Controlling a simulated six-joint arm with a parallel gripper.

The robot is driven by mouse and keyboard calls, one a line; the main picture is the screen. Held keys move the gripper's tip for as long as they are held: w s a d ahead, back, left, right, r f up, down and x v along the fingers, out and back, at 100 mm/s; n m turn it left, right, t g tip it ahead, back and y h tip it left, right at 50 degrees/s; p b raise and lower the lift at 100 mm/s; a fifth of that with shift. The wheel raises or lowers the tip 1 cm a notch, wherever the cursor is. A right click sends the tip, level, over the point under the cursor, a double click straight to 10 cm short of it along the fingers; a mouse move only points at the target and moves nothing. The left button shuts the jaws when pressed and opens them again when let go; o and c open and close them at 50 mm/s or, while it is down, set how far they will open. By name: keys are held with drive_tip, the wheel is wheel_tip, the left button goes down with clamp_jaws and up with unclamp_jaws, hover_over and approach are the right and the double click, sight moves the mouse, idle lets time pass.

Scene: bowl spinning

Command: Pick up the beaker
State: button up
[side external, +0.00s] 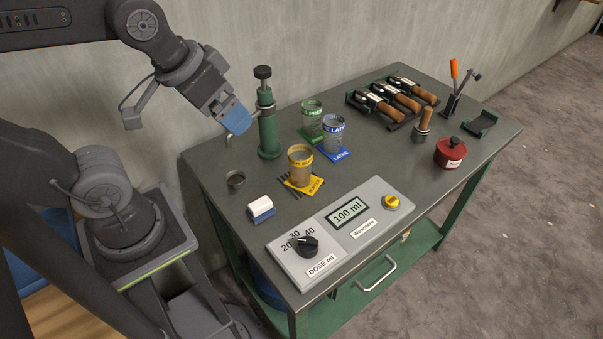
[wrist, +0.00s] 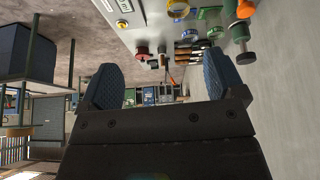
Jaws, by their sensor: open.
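Three beakers stand on the bench in the side external view. One has a yellow band (side external: 300,163) and stands on a yellow mat (side external: 311,188). One has a blue LATHE band (side external: 333,132), on a blue mat (side external: 340,154). One has a green band (side external: 312,119), on a green mat (side external: 309,137). All three are upright. My gripper (side external: 238,121) is raised left of the beakers, beside the green post, and touches none of them. In the wrist view my gripper (wrist: 162,62) has its two blue fingers wide apart with nothing between them.
A green post (side external: 268,130) with a black knob stands between my gripper and the beakers. A dose panel (side external: 345,232) reading 100 ml is at the front. A small cup (side external: 235,180), white-and-blue block (side external: 261,208), red pot (side external: 450,151) and wooden-handled tools (side external: 397,101) also sit on the bench.

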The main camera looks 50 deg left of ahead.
drive_tip(key=w+a+f+n+g, duration=0.1)
drive_tip(key=w+f+n+g, duration=0.25)
drive_tip(key=w+n, duration=0.7)
drive_tip(key=n+g, duration=0.2)
drive_tip(key=n, duration=0.6)
hover_over(302, 163)
drive_tip(key=w+a, duration=0.1)
wheel_tip(302, 163, down, 8)
drive_tip(key=f, duration=0.8)
drive_tip(key=shift+w+a+f, duration=0.2)
drive_tip(key=shift+f, duration=0.1)
drive_tip(key=shift+a+f, duration=0.15)
drive_tip(key=shift+f, duration=1.15)
drive_tip(key=shift+a+f, duration=0.15)
drive_tip(key=shift+f, duration=1.15)
drive_tip(key=shift+c, duration=0.4)
